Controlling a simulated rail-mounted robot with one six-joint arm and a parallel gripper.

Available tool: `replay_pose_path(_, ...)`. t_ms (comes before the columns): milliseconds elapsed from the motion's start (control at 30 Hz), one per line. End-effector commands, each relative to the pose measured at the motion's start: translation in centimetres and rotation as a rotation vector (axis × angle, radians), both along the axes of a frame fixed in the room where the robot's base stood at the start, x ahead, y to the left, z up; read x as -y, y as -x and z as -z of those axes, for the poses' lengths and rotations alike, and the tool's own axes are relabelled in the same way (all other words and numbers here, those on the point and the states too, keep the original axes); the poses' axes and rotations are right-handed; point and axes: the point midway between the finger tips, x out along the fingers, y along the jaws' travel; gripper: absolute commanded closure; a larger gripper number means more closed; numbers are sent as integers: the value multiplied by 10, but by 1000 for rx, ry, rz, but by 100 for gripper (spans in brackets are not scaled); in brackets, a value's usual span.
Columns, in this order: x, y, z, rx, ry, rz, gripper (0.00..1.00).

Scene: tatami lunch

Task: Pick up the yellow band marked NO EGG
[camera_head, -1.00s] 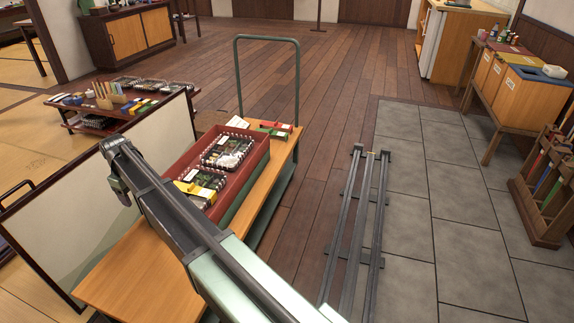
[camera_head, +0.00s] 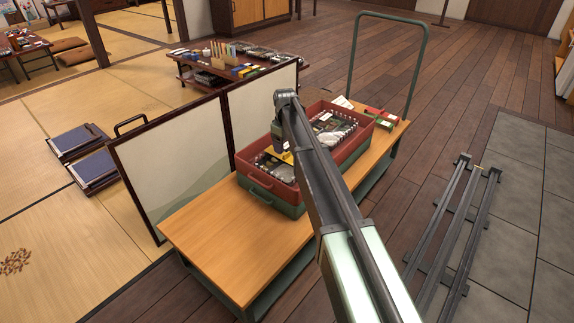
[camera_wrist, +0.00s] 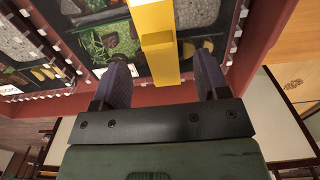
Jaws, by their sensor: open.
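The yellow band (camera_wrist: 155,42) runs up the middle of the wrist view, wrapped over a bento box (camera_wrist: 110,40) with green garnish and grey rice. No lettering shows on it in this view. My gripper (camera_wrist: 162,72) is open, with one finger on each side of the band. Whether the fingers touch anything cannot be told. In the head view the band (camera_head: 288,157) shows as a small yellow patch inside the red crate (camera_head: 262,180), just below my gripper (camera_head: 281,146), partly hidden by my arm.
The red crate sits on a green crate (camera_head: 270,198) on a wooden cart (camera_head: 235,245) with a tall handle (camera_head: 424,60). A folding screen (camera_head: 180,160) stands close on the left. A low table (camera_head: 250,70) with several boxes is behind. The cart's near end is clear.

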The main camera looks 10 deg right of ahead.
Motion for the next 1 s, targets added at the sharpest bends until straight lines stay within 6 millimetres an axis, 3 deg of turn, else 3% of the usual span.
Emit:
replay_pose_path(300, 4, 1, 53, 0, 0, 0, 32)
replay_pose_path(533, 3, 1, 49, 0, 0, 0, 32)
replay_pose_path(567, 3, 1, 49, 0, 0, 0, 33)
replay_pose_path(833, 3, 1, 49, 0, 0, 0, 75)
replay_pose_path(1000, 3, 1, 49, 0, 0, 1, 77)
